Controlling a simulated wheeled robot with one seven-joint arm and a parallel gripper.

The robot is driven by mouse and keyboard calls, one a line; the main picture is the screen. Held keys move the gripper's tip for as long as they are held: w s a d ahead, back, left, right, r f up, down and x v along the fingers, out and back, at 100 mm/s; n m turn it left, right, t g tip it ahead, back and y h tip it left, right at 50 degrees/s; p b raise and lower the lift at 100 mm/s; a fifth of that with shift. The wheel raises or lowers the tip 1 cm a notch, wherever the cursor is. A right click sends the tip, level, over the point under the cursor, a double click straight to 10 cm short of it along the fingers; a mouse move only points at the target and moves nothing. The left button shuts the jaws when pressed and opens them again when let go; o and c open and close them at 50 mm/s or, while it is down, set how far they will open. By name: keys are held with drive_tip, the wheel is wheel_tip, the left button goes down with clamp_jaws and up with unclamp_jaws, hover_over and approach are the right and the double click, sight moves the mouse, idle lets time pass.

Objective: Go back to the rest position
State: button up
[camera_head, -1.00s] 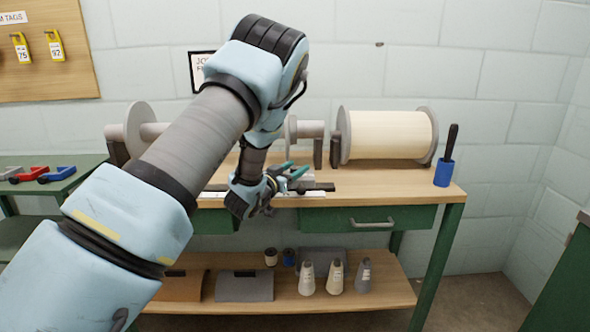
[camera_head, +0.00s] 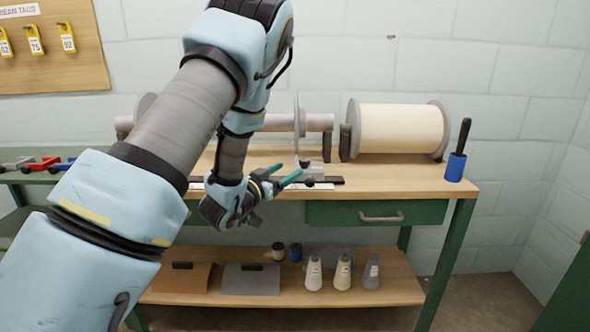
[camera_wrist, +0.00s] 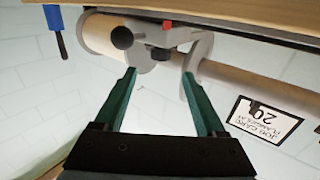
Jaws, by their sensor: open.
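My gripper (camera_head: 285,182) is in the middle of the head view, in front of the bench's front edge, with its green fingers pointing right. In the wrist view, which is upside down, the two green fingers (camera_wrist: 160,85) stand apart with nothing between them. A small grey fitting with black knobs (camera_wrist: 155,36) shows beyond the fingertips, apart from them. In the head view this grey fitting (camera_head: 305,165) sits on the bench top just past the fingers. My arm hides part of the bench's left side.
The wooden bench (camera_head: 400,185) carries a cream-wound beam (camera_head: 400,128), a bare roller (camera_head: 318,122) and a blue cup with a black-handled tool (camera_head: 456,166). The lower shelf (camera_head: 390,285) holds several cones. A side table with clamps (camera_head: 40,163) stands left. The floor at right is clear.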

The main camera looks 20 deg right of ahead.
drive_tip(key=shift+v, duration=0.75)
drive_tip(key=w+a+r+n+y+p, duration=0.2)
drive_tip(key=a+n+y+p, duration=0.3)
drive_tip(key=a, duration=0.6)
drive_tip(key=w+a+r+n+y, duration=0.1)
drive_tip(key=w+a+n+y, duration=0.15)
drive_tip(key=a+y, duration=0.6)
drive_tip(key=s+a+r+n+g+y+p, duration=0.1)
drive_tip(key=s+a+r+g+p, duration=0.1)
drive_tip(key=s+a, duration=0.5)
drive_tip(key=s+a+r+n+g+p, duration=0.2)
drive_tip(key=s+a+g, duration=0.3)
drive_tip(key=s, duration=0.6)
drive_tip(key=a+r, duration=0.1)
drive_tip(key=a, duration=0.1)
drive_tip(key=shift+a+r+y, duration=0.3)
drive_tip(key=shift+a+y, duration=0.05)
drive_tip(key=shift+s+g, duration=0.3)
drive_tip(key=shift+c, duration=0.3)
